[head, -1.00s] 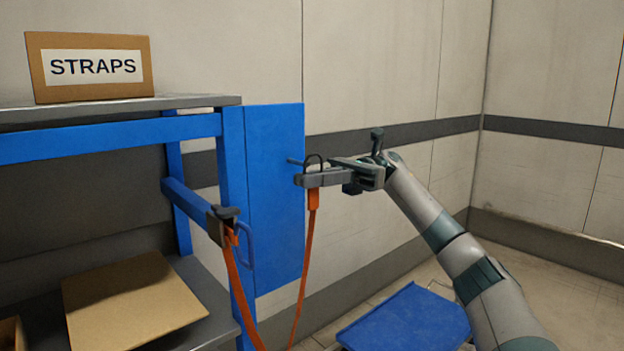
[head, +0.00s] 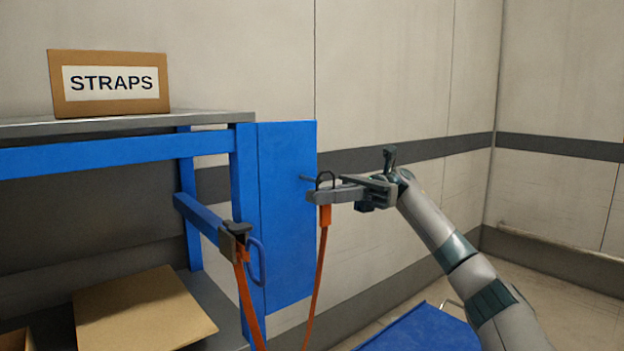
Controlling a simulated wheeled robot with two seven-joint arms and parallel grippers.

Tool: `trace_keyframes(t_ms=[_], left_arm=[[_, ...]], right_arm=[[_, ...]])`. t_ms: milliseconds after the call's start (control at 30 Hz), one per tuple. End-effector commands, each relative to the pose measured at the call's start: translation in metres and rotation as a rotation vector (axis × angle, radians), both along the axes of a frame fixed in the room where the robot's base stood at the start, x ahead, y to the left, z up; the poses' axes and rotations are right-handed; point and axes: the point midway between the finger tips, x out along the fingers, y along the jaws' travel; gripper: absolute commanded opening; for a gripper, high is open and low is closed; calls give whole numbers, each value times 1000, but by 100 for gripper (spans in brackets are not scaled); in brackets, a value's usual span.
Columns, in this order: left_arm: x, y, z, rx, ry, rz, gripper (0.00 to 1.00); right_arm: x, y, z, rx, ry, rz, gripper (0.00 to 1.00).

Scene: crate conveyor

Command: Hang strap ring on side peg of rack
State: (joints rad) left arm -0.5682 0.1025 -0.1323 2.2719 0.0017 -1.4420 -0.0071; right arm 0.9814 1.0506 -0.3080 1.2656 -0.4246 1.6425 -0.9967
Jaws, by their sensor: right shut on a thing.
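My right gripper (head: 338,194) is shut on the dark strap ring (head: 325,178), whose top loop stands above the fingers. The orange strap (head: 317,275) hangs down from the ring. The side peg (head: 307,178) is a short blue rod on the blue side panel (head: 286,200) of the rack (head: 246,190). The ring is at the peg's tip in the picture; I cannot tell whether the peg passes through it. The orange strap's other part (head: 247,310) hangs by a dark buckle (head: 235,235) at the rack's front post. My left gripper is not in view.
A cardboard sign reading STRAPS (head: 108,84) stands on the rack's top shelf. A flat cardboard sheet (head: 143,312) lies on the lower shelf. A blue flat cart (head: 425,330) is on the floor below my right arm.

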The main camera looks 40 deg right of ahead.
Motion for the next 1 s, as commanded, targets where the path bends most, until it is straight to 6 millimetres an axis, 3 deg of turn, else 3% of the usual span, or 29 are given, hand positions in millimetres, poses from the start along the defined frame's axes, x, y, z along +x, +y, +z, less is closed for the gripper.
trace_keyframes(t_ms=[1000], left_arm=[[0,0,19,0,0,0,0]], right_arm=[[26,0,0,1,0,-1,0]])
